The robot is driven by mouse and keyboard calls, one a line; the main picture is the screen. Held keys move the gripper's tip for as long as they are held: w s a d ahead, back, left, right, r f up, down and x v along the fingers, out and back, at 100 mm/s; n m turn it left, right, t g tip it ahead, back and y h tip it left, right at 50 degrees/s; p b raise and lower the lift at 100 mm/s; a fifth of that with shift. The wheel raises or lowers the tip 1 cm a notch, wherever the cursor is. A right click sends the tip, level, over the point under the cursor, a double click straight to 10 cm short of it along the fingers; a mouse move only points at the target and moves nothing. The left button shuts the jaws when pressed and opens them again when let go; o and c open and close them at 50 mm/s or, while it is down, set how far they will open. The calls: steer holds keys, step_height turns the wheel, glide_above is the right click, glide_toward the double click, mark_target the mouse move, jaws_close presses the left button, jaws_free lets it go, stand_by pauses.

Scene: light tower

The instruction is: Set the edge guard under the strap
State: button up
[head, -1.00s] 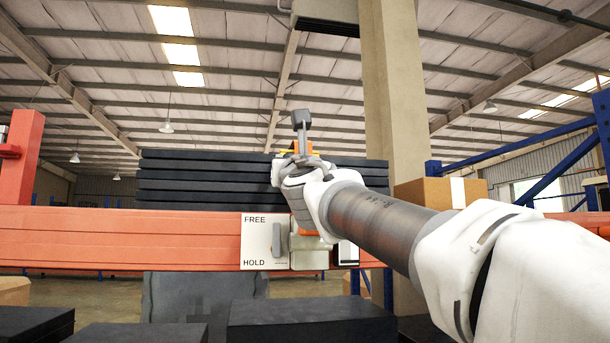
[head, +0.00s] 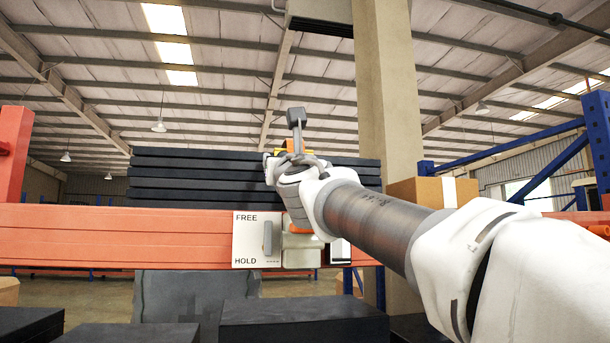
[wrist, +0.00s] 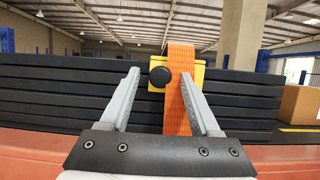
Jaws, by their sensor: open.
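The yellow edge guard (wrist: 200,75) sits at the top edge of a stack of dark panels (wrist: 60,95). It has a round black knob (wrist: 160,77) on its face. The orange strap (wrist: 179,100) runs down in front of the guard, just right of the knob. In the wrist view my gripper (wrist: 160,74) is open, with one finger left of the knob and the other overlapping the strap's right side. I cannot tell whether the fingers touch anything. In the head view my wrist covers most of the guard and strap.
An orange beam (head: 120,237) crosses in front of the stack. It carries a FREE/HOLD plate (head: 246,240) with a grey handle (head: 268,238). A pillar (head: 385,100) and a cardboard box (head: 415,190) stand to the right. Dark blocks (head: 300,318) lie low in front.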

steer(key=b+v, duration=0.4)
steer(key=v, duration=1.3)
steer(key=shift+d+f, duration=0.1)
